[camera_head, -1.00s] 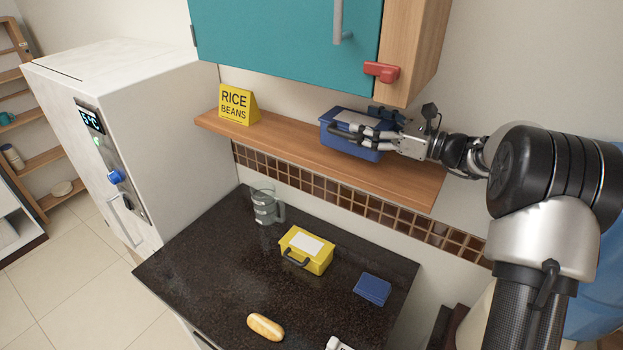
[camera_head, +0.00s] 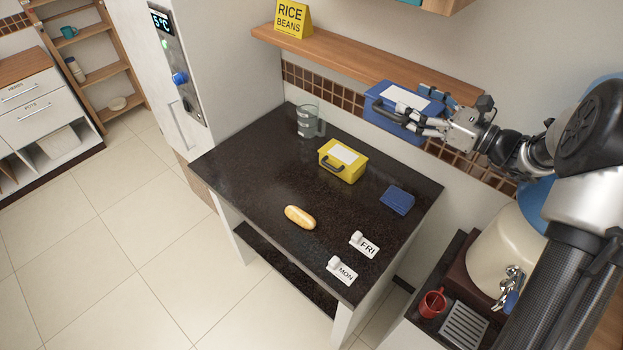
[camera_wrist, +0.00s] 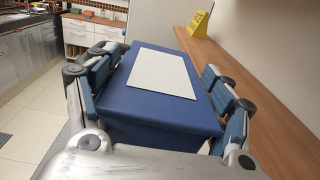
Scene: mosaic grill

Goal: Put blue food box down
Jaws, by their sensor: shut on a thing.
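The blue food box (camera_head: 388,122), with a white label on its lid, is held in my gripper (camera_head: 425,112) in the head view. My gripper is shut on it, with fingers on both sides. The box is at the front edge of the wooden shelf (camera_head: 340,58); I cannot tell whether it touches the shelf. The wrist view shows the box (camera_wrist: 150,105) between the fingers, with the shelf (camera_wrist: 262,88) along its right side.
The dark counter (camera_head: 255,165) below holds a glass jug (camera_head: 308,121), yellow food box (camera_head: 342,162), blue flat item (camera_head: 397,200), bread roll (camera_head: 300,217), and FRI (camera_head: 364,245) and MON (camera_head: 341,270) tags. A yellow RICE BEANS sign (camera_head: 293,18) stands on the shelf.

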